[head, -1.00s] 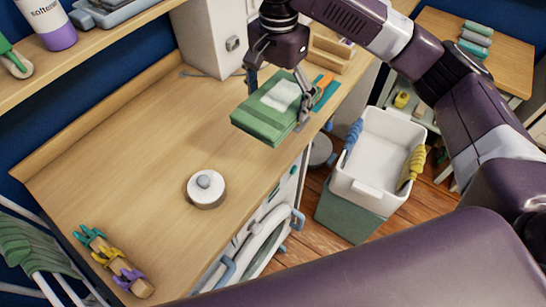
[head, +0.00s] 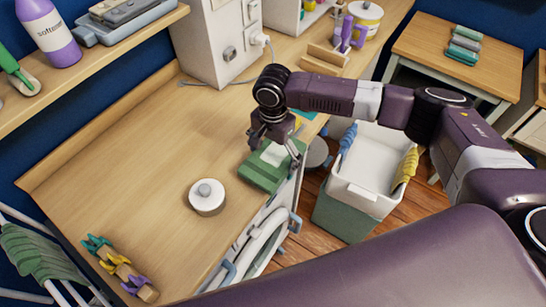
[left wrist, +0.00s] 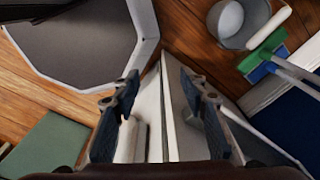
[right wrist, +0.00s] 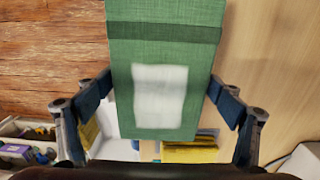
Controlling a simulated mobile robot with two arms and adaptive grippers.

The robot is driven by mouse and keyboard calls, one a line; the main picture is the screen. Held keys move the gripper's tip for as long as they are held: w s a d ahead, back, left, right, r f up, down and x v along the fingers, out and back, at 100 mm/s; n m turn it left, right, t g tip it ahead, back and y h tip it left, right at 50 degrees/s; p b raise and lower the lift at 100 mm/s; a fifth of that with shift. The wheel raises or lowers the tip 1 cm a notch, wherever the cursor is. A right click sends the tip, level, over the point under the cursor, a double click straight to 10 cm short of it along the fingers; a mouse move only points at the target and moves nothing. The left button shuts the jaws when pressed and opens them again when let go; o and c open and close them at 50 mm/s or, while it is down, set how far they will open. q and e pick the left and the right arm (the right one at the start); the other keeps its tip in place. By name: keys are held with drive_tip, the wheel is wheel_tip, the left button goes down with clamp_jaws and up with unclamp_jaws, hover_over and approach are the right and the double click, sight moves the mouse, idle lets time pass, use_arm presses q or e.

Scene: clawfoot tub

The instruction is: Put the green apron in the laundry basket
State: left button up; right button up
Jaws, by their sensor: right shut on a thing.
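The folded green apron (head: 262,175) has a white patch on top and a darker band. My right gripper (head: 275,152) is shut on it and holds it near the counter's front edge, above the washing machine front. In the right wrist view the apron (right wrist: 160,55) spans between both fingers. The laundry basket (head: 362,198) is a white open bin on a green base, with blue and yellow wrapped grips, standing on the floor right of the counter; it looks empty. My left gripper (left wrist: 160,95) is open and empty in the left wrist view and out of the head view.
A round white-lidded tin (head: 207,197) and a peg rack (head: 118,270) stand on the wooden counter (head: 140,170). A white cabinet (head: 213,42) is behind. A side table (head: 465,60) with rolled cloths stands beyond the basket. A drying rack (head: 38,255) is at left.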

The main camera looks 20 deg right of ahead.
drive_tip(key=shift+f+p, duration=0.5)
drive_tip(key=shift+f, duration=0.15)
use_arm(q)
drive_tip(key=shift+r, duration=0.95)
use_arm(e)
drive_tip(key=shift+f, duration=0.2)
drive_tip(key=shift+f, duration=0.15)
drive_tip(key=o, duration=1.2)
drive_tip(key=shift+o, duration=0.2)
